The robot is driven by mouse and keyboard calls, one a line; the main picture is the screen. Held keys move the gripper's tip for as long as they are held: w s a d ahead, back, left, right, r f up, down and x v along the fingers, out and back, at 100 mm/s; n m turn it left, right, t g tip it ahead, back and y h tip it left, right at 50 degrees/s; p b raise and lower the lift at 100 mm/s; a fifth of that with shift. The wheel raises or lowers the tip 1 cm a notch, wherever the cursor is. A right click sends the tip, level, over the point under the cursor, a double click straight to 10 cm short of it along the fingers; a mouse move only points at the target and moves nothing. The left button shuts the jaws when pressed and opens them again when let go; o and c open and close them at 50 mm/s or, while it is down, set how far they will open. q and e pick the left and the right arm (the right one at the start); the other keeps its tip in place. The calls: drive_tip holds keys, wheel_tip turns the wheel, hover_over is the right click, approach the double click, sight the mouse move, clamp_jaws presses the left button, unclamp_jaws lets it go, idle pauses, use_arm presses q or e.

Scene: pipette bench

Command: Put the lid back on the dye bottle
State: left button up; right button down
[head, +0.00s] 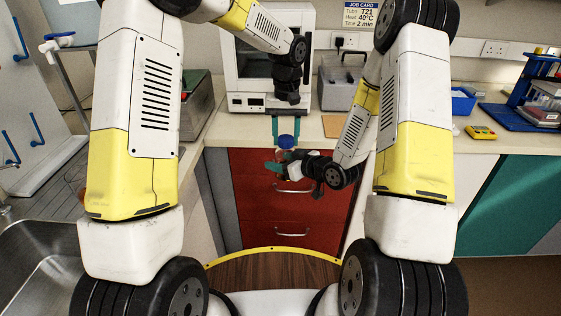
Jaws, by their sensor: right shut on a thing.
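A small round blue lid (286,141) shows in front of the counter edge, above the red drawers. My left gripper (285,134) points down from above, with its teal fingers apart on either side of the lid; I see no clear contact. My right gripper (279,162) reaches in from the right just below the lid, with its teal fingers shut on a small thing. That thing is probably the dye bottle, but it is mostly hidden by the fingers. I cannot tell whether the lid touches the bottle.
A white oven-like machine (250,70) and a grey lidded box (342,85) stand on the counter (420,143). A yellow device (481,132), a blue bin (463,103) and a blue rack (508,117) are at right. A sink (35,240) is at lower left. Red drawers (290,218) are below.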

use_arm(q)
clamp_jaws()
drive_tip(key=o, duration=0.7)
unclamp_jaws()
drive_tip(key=shift+r, duration=2.3)
drive_tip(key=o, duration=0.5)
drive_tip(key=shift+o, duration=0.2)
